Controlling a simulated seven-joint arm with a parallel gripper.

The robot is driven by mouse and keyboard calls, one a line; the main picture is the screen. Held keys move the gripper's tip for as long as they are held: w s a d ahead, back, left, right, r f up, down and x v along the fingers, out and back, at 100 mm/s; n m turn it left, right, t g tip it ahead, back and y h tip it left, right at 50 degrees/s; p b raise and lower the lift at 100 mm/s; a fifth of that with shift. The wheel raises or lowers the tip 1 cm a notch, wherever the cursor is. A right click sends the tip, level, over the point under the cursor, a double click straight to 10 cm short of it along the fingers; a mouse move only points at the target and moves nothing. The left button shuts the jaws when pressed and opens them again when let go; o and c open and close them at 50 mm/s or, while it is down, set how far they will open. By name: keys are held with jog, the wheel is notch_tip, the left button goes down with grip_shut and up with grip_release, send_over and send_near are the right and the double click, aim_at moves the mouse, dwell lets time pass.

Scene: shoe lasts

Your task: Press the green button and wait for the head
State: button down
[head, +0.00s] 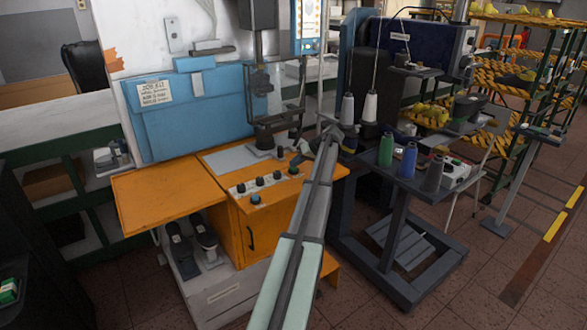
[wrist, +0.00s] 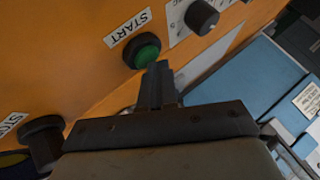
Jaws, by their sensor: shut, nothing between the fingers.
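The green button (wrist: 147,57) sits in a black collar on the orange panel, beside a white START label (wrist: 128,27). My gripper (wrist: 160,68) is shut and empty. In the wrist view its fingertips are right at the button's lower edge; I cannot tell if they touch it or if it is pressed in. In the head view my gripper (head: 306,150) is at the right end of the orange machine's control panel (head: 263,184). The machine's head (head: 260,82) hangs above the worktop, with a gap visible below it.
A dark knob (wrist: 205,17) is right of the green button, and a black control (wrist: 42,135) near a STOP label is at lower left. A blue folder (head: 190,105) hangs behind the machine. A stand with thread spools (head: 386,150) is close on the right.

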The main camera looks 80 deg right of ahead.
aim_at(296, 168)
jog(key=shift+r, duration=0.9)
notch_tip(296, 168, up, 5)
dwell(0.7)
